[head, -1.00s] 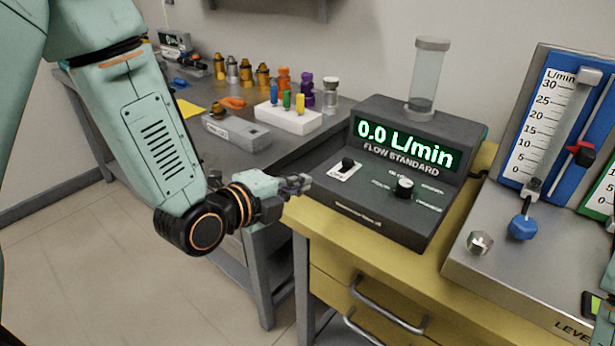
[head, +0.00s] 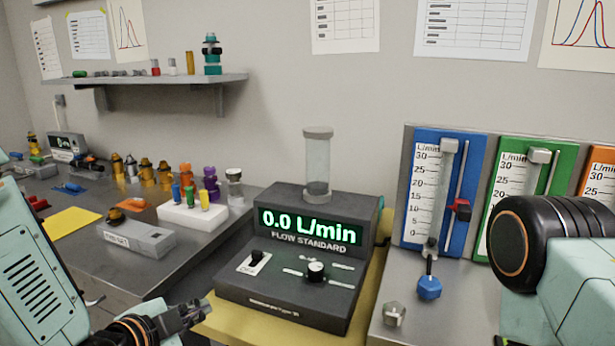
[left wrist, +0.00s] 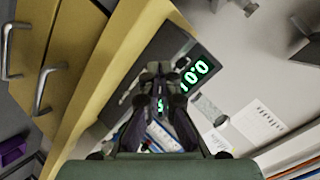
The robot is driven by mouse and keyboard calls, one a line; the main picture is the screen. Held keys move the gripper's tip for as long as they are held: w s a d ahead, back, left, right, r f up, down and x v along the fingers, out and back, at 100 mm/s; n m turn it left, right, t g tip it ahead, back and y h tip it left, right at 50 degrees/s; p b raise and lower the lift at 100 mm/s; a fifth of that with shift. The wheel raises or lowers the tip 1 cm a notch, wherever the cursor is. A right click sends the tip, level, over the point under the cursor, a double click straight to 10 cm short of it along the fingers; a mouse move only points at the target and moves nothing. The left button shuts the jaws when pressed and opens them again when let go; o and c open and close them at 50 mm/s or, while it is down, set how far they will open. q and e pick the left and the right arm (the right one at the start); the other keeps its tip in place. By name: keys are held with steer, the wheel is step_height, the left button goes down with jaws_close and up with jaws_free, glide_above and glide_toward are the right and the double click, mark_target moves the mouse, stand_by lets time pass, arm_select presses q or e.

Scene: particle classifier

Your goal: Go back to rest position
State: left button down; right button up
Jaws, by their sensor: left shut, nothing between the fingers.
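My left gripper (head: 192,314) is at the lower left of the head view, shut and empty. It is just in front of the left front corner of the flow standard box (head: 290,277), apart from it as far as I can tell. The left wrist view shows the closed fingers (left wrist: 160,85) in front of the flow standard's green display (left wrist: 196,75). In the head view the display reads 0.0 L/min. My right arm shows at the right edge of the head view, but its gripper is out of frame.
The yellow bench (head: 228,328) bears the flow standard. Blue (head: 440,190) and green (head: 520,175) flowmeter panels stand at right. A grey table (head: 75,245) at left holds several coloured fittings and a white block (head: 190,217). A wall shelf (head: 150,79) hangs behind.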

arm_select(q)
steer(key=s+a+f+n+g+y, duration=0.1)
steer(key=s+f+n+g, duration=0.5)
steer(key=s+f, duration=0.6)
steer(key=s+a+f+n+g+y, duration=0.2)
steer(key=s+f+n+g, duration=0.4)
steer(key=s+f, duration=0.7)
steer(key=s+n, duration=0.2)
steer(key=s, duration=0.4)
steer(key=shift+y, duration=0.3)
